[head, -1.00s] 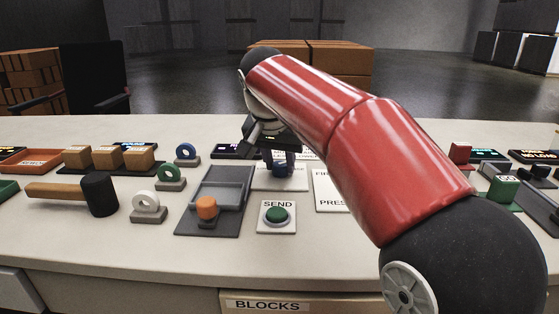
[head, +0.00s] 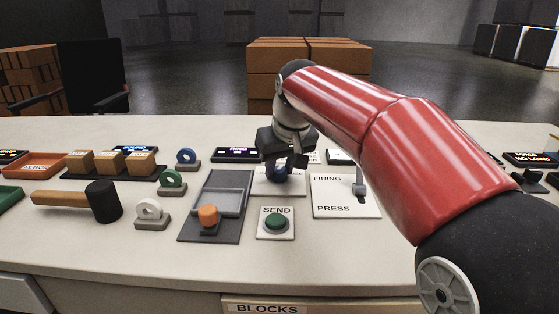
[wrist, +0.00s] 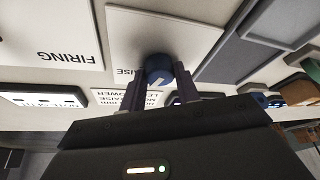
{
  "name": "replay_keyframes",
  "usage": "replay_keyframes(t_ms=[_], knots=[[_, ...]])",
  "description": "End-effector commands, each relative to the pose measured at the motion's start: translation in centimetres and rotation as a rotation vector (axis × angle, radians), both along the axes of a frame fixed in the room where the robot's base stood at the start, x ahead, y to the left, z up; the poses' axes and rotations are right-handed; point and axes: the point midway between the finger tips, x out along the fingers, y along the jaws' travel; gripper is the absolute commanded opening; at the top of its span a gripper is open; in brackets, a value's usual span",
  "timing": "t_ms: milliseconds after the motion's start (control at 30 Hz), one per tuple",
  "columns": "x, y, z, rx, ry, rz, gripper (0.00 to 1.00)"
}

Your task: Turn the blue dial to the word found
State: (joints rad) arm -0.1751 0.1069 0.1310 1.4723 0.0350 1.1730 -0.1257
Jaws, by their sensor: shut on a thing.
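The blue dial (head: 276,174) stands on a white plate (head: 278,188) in the middle of the bench. The wrist view shows the dial (wrist: 159,67) with a pale mark on its face. My gripper (head: 283,165) reaches down over it, with one dark finger on each side. In the wrist view my gripper (wrist: 160,78) is shut on the dial. The plate's lettering is mostly covered by my gripper, and I cannot read which word the mark points to.
A FIRING/PRESS panel (head: 330,206) with a small lever (head: 360,186) is right of the plate. A green SEND button (head: 276,222) is in front. A grey tray with an orange knob (head: 208,215), rings and a mallet (head: 102,201) lie left. My red arm covers the right side.

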Motion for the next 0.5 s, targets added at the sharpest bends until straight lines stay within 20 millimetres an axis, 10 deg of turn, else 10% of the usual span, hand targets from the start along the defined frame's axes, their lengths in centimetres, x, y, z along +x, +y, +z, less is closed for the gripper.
replay_keyframes(t_ms=[500], knots=[[0.12, -0.13, 0.05, 0.0, 0.001, 0.292, 0.09]])
